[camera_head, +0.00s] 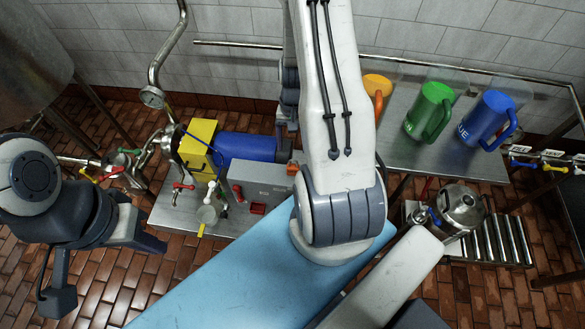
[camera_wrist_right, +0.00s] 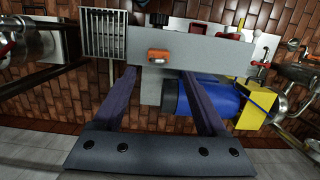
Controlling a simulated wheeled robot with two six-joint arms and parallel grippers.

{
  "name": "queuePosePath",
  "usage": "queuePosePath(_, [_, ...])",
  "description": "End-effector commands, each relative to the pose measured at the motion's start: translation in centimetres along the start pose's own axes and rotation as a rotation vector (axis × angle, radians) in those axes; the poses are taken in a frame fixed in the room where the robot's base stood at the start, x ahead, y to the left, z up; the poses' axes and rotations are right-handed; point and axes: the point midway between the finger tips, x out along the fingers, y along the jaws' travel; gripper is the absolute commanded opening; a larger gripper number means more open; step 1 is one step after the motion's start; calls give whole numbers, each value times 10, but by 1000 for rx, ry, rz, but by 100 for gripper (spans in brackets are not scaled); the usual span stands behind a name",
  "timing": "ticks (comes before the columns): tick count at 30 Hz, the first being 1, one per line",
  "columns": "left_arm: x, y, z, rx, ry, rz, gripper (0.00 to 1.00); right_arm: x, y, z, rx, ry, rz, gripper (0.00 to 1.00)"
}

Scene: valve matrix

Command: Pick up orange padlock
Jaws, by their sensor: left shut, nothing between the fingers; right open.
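The orange padlock (camera_wrist_right: 158,54) lies on the grey box (camera_wrist_right: 200,50) in the right wrist view, in line with the gap between my right fingers. In the head view only a small orange part of it (camera_head: 292,169) shows beside my right arm. My right gripper (camera_wrist_right: 157,74) is open and empty; its fingertips appear close to the box's lower edge in the picture. I cannot tell its exact distance from the padlock. The head view hides this gripper behind my arm. My left gripper (camera_head: 152,243) is shut and empty at the left, away from the padlock.
A blue motor (camera_head: 245,147) and yellow block (camera_head: 198,140) stand beside the grey box (camera_head: 260,185). Pipes and a red-handled valve (camera_head: 183,186) are to the left. Orange, green (camera_head: 428,112) and blue mugs (camera_head: 487,118) stand on a shelf at the right.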

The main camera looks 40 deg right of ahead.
Motion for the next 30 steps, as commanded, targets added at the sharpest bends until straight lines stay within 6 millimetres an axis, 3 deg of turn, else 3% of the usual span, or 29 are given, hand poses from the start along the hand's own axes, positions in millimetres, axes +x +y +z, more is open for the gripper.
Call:
queuePosePath(8, [1, 0, 0, 0, 0, 0, 0, 26, 0, 1, -2, -2, 1, 75])
queuePosePath(15, [5, 0, 0, 0, 0, 0, 0, 62, 3, 3, -2, -2, 1, 75])
queuePosePath(25, [5, 0, 0, 0, 0, 0, 0, 69, 3, 3, -3, 1, 0, 75])
queuePosePath(26, [5, 0, 0, 0, 0, 0, 0, 69, 3, 3, -3, 1, 0, 71])
queuePosePath(30, [5, 0, 0, 0, 0, 0, 0, 69, 3, 3, -3, 1, 0, 18])
